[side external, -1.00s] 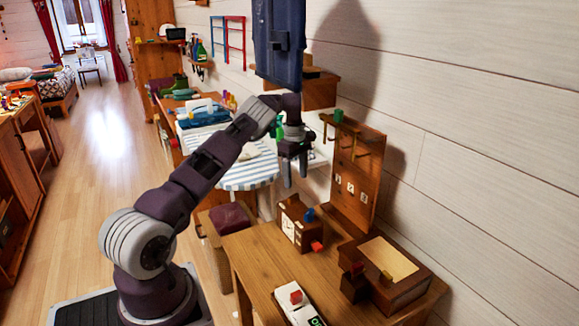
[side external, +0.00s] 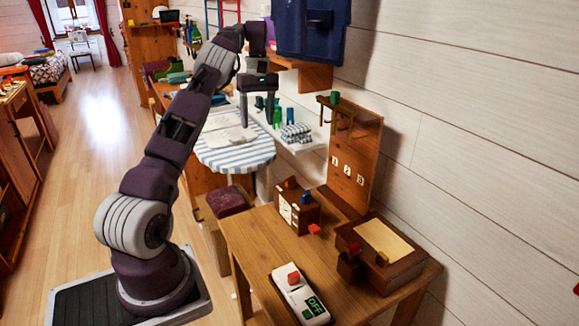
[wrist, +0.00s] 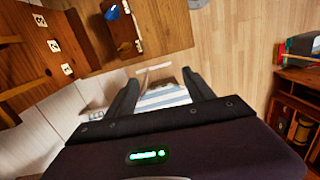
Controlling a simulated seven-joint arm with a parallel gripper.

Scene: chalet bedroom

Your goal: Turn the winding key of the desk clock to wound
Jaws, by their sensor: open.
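The desk clock (side external: 283,210) is a small brown wooden box with a pale face, standing upright at the back left of the wooden desk. A blue piece (side external: 306,197), a red piece (side external: 314,229) and an orange-red piece (side external: 290,182) stick out from it. I cannot tell which is the winding key, or how far it is turned. My gripper (side external: 257,108) is open and empty, above and behind the clock, well apart from it, over the striped cloth. The wrist view shows both fingers spread (wrist: 160,82). A brown box with a blue piece (wrist: 112,13), likely the clock, is at the top there.
The wooden desk (side external: 255,237) also carries a white switch box (side external: 301,297) reading OFF and a brown box with a pale top (side external: 405,262). A tall wooden panel (side external: 353,165) with hooks stands behind. A striped-cloth table (side external: 235,158) and a blue hanging item (side external: 310,30) are near my arm.

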